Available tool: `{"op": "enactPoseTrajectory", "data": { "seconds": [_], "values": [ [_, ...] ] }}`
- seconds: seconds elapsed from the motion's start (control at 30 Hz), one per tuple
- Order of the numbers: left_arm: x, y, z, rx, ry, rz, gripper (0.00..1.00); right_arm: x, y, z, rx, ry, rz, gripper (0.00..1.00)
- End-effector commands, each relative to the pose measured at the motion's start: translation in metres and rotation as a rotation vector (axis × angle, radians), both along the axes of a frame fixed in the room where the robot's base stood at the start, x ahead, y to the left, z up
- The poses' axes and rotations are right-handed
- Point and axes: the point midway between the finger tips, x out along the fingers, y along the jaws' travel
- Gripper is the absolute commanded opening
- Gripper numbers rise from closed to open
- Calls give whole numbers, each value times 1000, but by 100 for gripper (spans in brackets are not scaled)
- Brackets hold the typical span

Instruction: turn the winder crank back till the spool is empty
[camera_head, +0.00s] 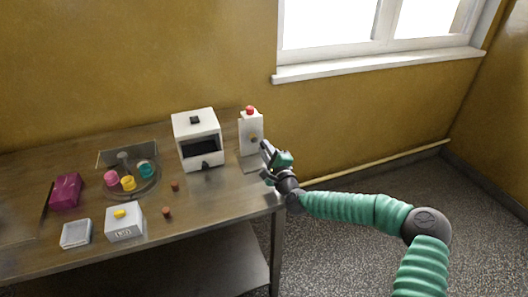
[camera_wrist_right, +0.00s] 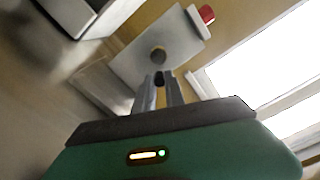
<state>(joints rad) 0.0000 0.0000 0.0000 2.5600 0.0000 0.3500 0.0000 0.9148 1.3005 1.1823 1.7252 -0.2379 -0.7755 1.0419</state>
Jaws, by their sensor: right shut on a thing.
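The winder (camera_head: 250,131) looks to be the upright pale panel with a red top at the right end of the table. In the right wrist view the panel (camera_wrist_right: 140,62) is tilted, with a red piece (camera_wrist_right: 206,14) at one corner and a round brownish part (camera_wrist_right: 158,55) on its face. My right gripper (camera_head: 266,158) is in front of the panel. In the right wrist view its fingers (camera_wrist_right: 159,88) are close together on a small dark piece, probably the crank's handle. The spool's thread cannot be made out. My left gripper is out of view.
A white box with a dark opening (camera_head: 195,126) stands just left of the panel. A round tray with coloured pieces (camera_head: 150,187), a purple block (camera_head: 66,190) and a white box with a yellow button (camera_head: 124,226) are further left. A window (camera_head: 380,30) is behind.

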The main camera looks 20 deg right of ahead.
Motion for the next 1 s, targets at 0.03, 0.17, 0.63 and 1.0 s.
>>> {"op": "enactPoseTrajectory", "data": {
  "seconds": [0.03,0.17,0.63,1.0],
  "values": [
    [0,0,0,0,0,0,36,0,0,1,-48,-1,0,0],
    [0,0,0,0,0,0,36,0,-2,5,-170,-6,1,0],
    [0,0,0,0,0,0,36,0,-3,12,-508,-15,3,0],
    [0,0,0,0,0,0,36,0,-3,14,-596,-16,5,0]
  ]
}}
